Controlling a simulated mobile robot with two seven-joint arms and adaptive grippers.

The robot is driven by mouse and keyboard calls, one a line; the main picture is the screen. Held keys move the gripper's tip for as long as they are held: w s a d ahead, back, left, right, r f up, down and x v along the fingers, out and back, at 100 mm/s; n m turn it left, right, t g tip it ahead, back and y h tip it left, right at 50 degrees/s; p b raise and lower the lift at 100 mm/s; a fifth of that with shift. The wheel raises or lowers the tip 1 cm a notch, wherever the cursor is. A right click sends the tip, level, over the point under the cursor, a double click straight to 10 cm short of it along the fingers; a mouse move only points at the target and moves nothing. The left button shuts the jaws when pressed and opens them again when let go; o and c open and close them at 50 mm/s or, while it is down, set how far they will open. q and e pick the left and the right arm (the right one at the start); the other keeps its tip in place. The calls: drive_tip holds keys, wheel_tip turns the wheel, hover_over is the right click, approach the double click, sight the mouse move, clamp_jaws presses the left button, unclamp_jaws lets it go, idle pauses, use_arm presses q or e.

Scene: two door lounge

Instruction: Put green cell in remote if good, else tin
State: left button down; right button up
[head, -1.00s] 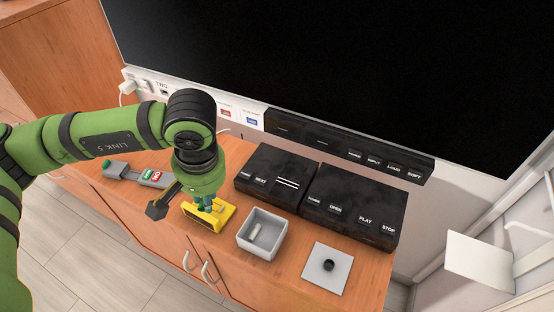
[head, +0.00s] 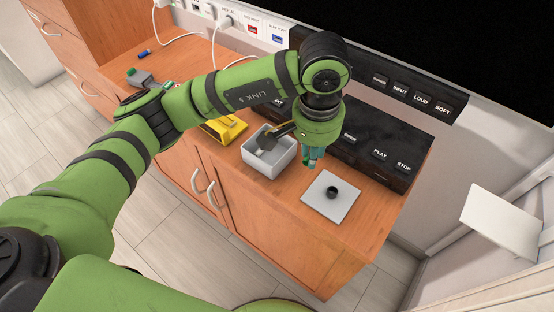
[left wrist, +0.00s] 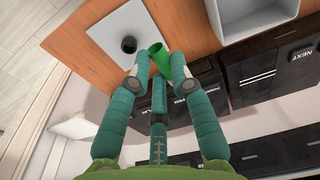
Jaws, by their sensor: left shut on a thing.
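My left gripper (head: 312,160) is above the cabinet top, between the grey box and the pale square plate (head: 318,207). In the left wrist view it (left wrist: 162,68) is shut on the green cell (left wrist: 160,56), which is tilted between the teal fingertips. The plate carries a short black round piece (head: 331,192); the cell is beside it, apart in the wrist view. I cannot tell which thing is the remote. My right gripper is not in view.
A yellow device (head: 233,133) is partly hidden behind my left arm. Grey blocks (head: 142,79) and a small blue item (head: 145,53) lie at the far left. Black boxes with labelled buttons (head: 385,150) stand behind the plate. The cabinet's front edge is close.

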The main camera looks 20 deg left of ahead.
use_arm(q)
drive_tip(key=p, duration=0.2)
approach(276, 156)
drive_tip(key=shift+s+d+f, duration=0.35)
drive_tip(key=shift+s+f, duration=0.05)
drive_tip(key=shift+f, duration=0.1)
drive_tip(key=shift+s+d+f, duration=0.35)
drive_tip(key=shift+d+f, duration=0.05)
drive_tip(key=shift+f, duration=0.15)
drive_tip(key=shift+w+a+f, duration=0.15)
drive_tip(key=shift+a, duration=0.1)
wheel_tip(276, 156, down, 4)
drive_tip(key=shift+r+p, duration=0.1)
drive_tip(key=shift+p, duration=0.25)
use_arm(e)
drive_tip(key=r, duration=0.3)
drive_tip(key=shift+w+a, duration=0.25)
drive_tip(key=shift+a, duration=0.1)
use_arm(q)
drive_tip(key=shift+f, duration=0.25)
drive_tip(key=shift+f+b, duration=0.15)
drive_tip(key=shift+b, duration=0.15)
drive_tip(key=c, duration=1.1)
unclamp_jaws()
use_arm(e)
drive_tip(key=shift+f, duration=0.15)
use_arm(q)
drive_tip(key=shift+o, duration=1)
